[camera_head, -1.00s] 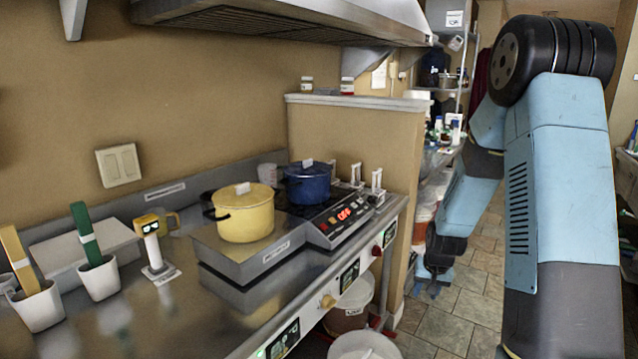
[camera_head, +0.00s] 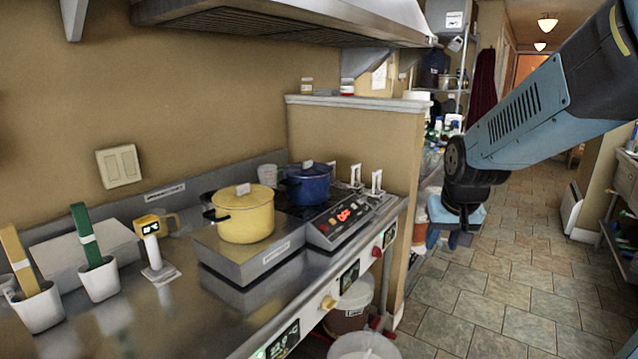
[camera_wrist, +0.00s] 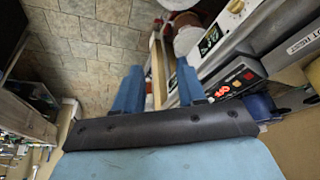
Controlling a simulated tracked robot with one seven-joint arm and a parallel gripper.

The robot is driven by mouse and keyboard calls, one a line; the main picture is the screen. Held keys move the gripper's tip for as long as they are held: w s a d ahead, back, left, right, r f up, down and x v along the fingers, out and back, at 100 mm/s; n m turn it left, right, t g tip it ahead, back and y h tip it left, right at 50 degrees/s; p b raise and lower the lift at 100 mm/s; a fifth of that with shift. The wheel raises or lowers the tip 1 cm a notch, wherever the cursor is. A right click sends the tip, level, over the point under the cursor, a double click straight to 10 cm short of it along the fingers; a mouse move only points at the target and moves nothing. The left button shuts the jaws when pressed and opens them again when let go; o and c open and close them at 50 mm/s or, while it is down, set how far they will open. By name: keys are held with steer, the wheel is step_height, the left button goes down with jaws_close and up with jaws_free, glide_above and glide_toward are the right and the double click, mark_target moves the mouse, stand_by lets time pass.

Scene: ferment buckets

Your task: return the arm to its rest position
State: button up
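My arm (camera_head: 525,115) comes in from the upper right of the head view and slopes down to the left. My gripper (camera_head: 449,246) hangs over the aisle, right of the end of the low partition wall, with its fingers pointing down. In the wrist view my gripper (camera_wrist: 159,66) shows two blue fingers spread apart. Nothing is held between them; the tiled floor and the wall end show through the gap.
The steel counter (camera_head: 190,310) holds a yellow pot (camera_head: 245,218), a blue pot (camera_head: 307,186) and a hob (camera_head: 340,216). Buckets (camera_head: 352,302) stand under its right end. A stocked shelf (camera_head: 440,135) is behind my gripper. The tiled aisle (camera_head: 510,280) is clear.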

steer(key=s+a+r, duration=0.1)
steer(key=s+r, duration=0.3)
steer(key=s, duration=0.3)
steer(key=s+a+r+n+t, duration=0.1)
steer(key=s+r, duration=0.2)
steer(key=s, duration=0.5)
steer(key=shift+r, duration=0.4)
